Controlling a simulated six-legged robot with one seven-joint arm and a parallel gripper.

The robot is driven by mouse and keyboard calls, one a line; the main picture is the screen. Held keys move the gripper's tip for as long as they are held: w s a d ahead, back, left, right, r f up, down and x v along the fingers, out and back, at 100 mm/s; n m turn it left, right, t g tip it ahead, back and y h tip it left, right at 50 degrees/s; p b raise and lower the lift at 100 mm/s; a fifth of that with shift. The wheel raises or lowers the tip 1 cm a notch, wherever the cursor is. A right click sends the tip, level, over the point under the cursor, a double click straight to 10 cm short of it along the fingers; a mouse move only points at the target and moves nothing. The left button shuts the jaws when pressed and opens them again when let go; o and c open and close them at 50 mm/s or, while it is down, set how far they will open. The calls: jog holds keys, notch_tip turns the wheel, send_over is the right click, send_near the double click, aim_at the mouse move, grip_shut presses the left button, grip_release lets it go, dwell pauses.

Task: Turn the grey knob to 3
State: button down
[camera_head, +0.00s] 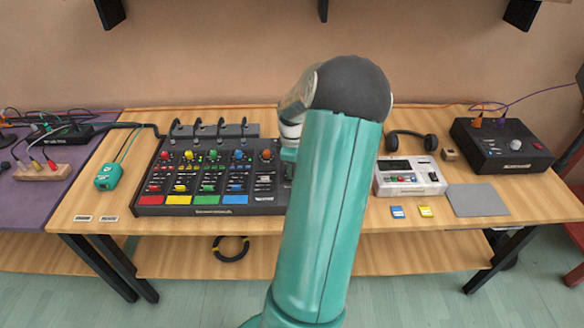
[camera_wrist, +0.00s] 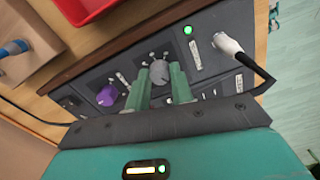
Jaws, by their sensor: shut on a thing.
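The grey knob (camera_wrist: 159,70) sits on a dark panel (camera_wrist: 210,65) in the wrist view, with small white marks around it. My gripper (camera_wrist: 161,78) has its two green fingers on either side of the knob, shut on it. I cannot read the scale numbers or which mark the knob points to. A purple knob (camera_wrist: 107,96) is to its left on the same panel. In the head view my teal arm covers the middle of the table, and the gripper and knob are hidden.
A white plug (camera_wrist: 228,43) with a black cable stands close right of the grey knob. A red tray (camera_wrist: 84,8) lies beyond the panel. In the head view, a mixer (camera_head: 224,210) is left of my arm; a white device (camera_head: 409,190) and headphones (camera_head: 413,136) are right.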

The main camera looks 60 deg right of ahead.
jog(key=m, duration=0.6)
jog(key=shift+r, duration=0.1)
jog(key=m, duration=0.6)
jog(key=shift+m, duration=0.3)
jog(key=m, duration=0.5)
jog(key=shift+m, duration=0.3)
jog(key=m, duration=0.5)
jog(key=shift+m, duration=0.4)
jog(key=c, duration=1.2)
grip_release()
jog(key=shift+c, duration=0.2)
